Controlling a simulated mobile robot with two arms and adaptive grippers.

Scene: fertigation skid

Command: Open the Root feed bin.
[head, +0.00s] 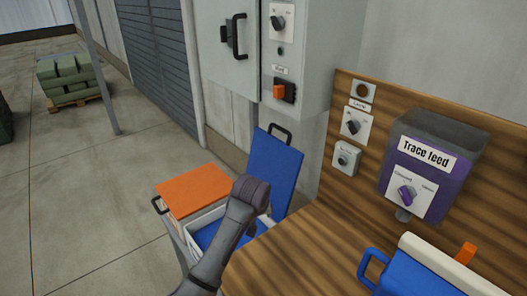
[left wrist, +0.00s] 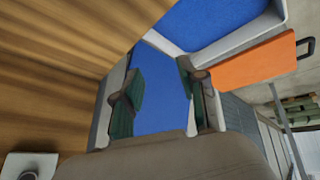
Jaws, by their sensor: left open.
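Two lidded bins stand left of the wooden bench; I read no name on either. The one with the blue lid (head: 275,172) is open: its lid stands up with a black handle (head: 280,133) on top, and its white-rimmed inside shows blue. The other has a flat, shut orange lid (head: 196,190), which also shows in the left wrist view (left wrist: 253,61). My left gripper (left wrist: 163,98) is open, its dark fingers apart in front of the blue. In the head view my arm hides most of it, over the open bin. My right gripper is not in view.
The wooden bench (head: 270,262) borders the bins on the right, with a blue container (head: 420,275) on it. A purple "Trace feed" box (head: 428,165) and switches are on its backboard. A grey cabinet (head: 275,50) hangs behind.

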